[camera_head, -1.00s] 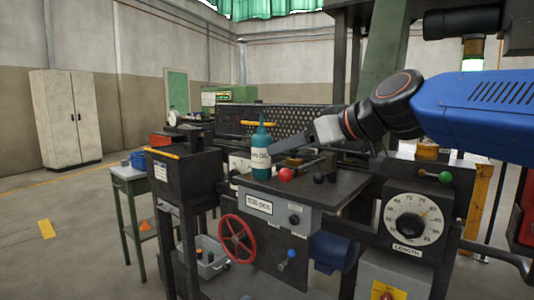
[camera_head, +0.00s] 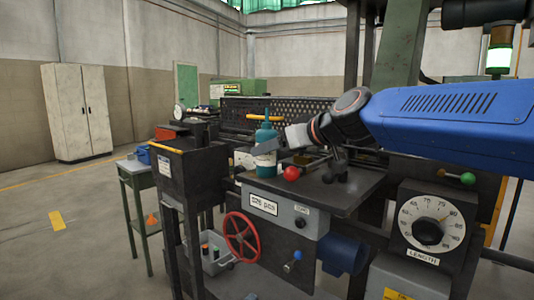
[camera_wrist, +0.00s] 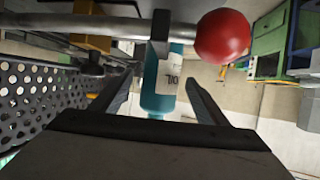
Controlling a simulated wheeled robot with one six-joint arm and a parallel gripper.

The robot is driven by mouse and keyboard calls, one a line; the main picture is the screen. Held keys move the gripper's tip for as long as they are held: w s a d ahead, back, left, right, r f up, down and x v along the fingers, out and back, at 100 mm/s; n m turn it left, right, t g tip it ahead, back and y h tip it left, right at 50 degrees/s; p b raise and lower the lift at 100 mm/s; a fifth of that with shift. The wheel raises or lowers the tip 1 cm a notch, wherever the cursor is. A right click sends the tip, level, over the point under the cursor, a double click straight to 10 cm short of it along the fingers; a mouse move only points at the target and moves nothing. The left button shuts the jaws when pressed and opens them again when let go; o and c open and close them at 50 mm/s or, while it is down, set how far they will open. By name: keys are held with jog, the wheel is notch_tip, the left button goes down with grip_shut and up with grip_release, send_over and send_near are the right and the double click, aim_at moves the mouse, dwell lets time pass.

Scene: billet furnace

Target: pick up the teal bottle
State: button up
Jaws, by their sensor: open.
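The teal bottle (camera_head: 266,143) with a white label stands upright on the dark machine top in the head view. In the wrist view the bottle (camera_wrist: 160,90) shows between the two fingers, its label turned partly toward me. My gripper (camera_head: 270,149) is at the bottle's right side in the head view. In the wrist view my gripper (camera_wrist: 162,92) is open, with one finger on each side of the bottle. I cannot tell whether either finger touches it. Part of the bottle's label is hidden by a finger in the head view.
A red ball knob (camera_head: 291,174) on a metal rod is close to the bottle; it is large in the wrist view (camera_wrist: 222,36). A perforated dark panel (camera_head: 300,113) stands behind. A red handwheel (camera_head: 241,237) and a length dial (camera_head: 430,225) are on the machine's front.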

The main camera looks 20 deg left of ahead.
jog(key=shift+r+x, duration=0.15)
jog(key=shift+x, duration=1.5)
jog(key=shift+r+x, duration=0.2)
jog(key=shift+x, duration=1.5)
jog(key=shift+a, duration=0.15)
jog(key=c, duration=1.3)
jog(key=shift+c, duration=0.2)
notch_tip(320, 180, up, 10)
